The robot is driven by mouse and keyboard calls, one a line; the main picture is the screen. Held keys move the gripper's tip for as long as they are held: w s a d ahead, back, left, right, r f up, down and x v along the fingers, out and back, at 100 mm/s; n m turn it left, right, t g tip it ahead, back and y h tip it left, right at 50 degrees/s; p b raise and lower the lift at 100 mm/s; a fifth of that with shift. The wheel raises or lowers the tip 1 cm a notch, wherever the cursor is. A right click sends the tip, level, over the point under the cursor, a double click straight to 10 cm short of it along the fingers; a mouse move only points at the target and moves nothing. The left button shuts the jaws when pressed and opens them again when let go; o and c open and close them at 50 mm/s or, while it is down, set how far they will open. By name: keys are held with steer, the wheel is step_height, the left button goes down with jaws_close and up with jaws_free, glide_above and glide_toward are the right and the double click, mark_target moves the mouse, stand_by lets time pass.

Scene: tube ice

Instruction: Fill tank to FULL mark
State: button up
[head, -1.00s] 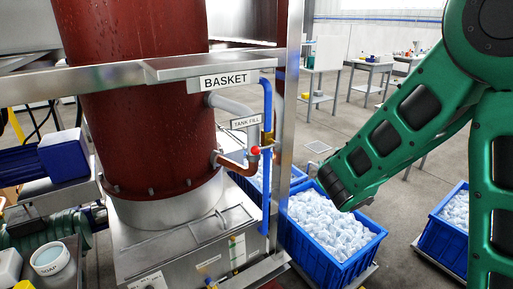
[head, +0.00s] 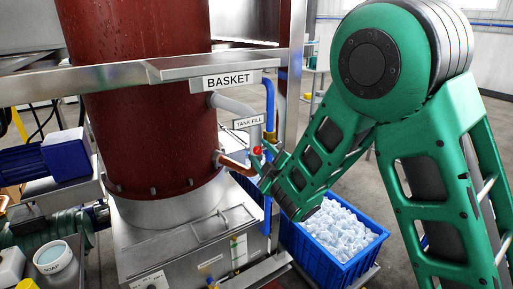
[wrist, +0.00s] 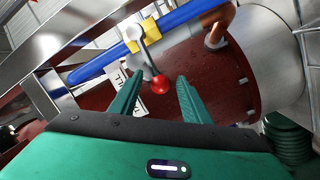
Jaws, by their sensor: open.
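The tank fill valve has a red ball knob (head: 257,150) beside the TANK FILL label (head: 248,123). In the wrist view the red knob (wrist: 160,84) sits on a grey lever (wrist: 146,53) near a yellow fitting (wrist: 141,37) on the blue pipe (wrist: 188,17). My gripper (wrist: 157,82) is open, with its green fingers pointing at the valve and the knob showing between them. I cannot tell whether either finger touches it. In the head view my arm reaches to the valve and hides part of it. The steel tank (head: 190,255) stands under the dark red column (head: 155,130). No FULL mark is readable.
A blue crate of ice (head: 335,262) stands on the floor right of the tank. A steel post (head: 292,70) and the BASKET beam (head: 120,76) frame the valve area. A soap tub (head: 52,255) is at the lower left.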

steer(key=x, duration=0.6)
steer(key=shift+w+a, duration=0.15)
steer(key=shift+c, duration=0.6)
